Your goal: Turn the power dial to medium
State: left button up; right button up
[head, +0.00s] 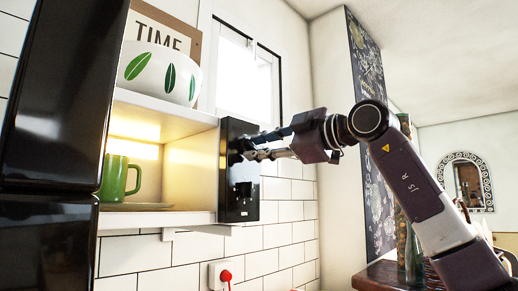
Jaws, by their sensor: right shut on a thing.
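A black upright panel (241,203) is mounted on the right end of the open shelf unit. My right gripper (245,149) reaches in from the right, and its fingers are at the upper part of the panel's face. It is shut on a small dark thing there, apparently the power dial. The dial is mostly hidden by the fingers, and its setting cannot be read. A small control or mark shows lower on the panel, too small to make out. My left gripper is not in view.
A white bowl with green leaves (160,73) stands on the upper shelf (160,108). A green mug (119,178) is on the lower shelf (190,218). A red plug (225,276) sits in a wall socket below. A glass bottle (414,255) stands on the wooden counter at right.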

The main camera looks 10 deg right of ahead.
jog(key=o, duration=1.2)
jog(key=shift+c, duration=0.2)
jog(key=shift+d, duration=0.1)
jog(key=v, duration=1.2)
jog(key=shift+f, duration=0.1)
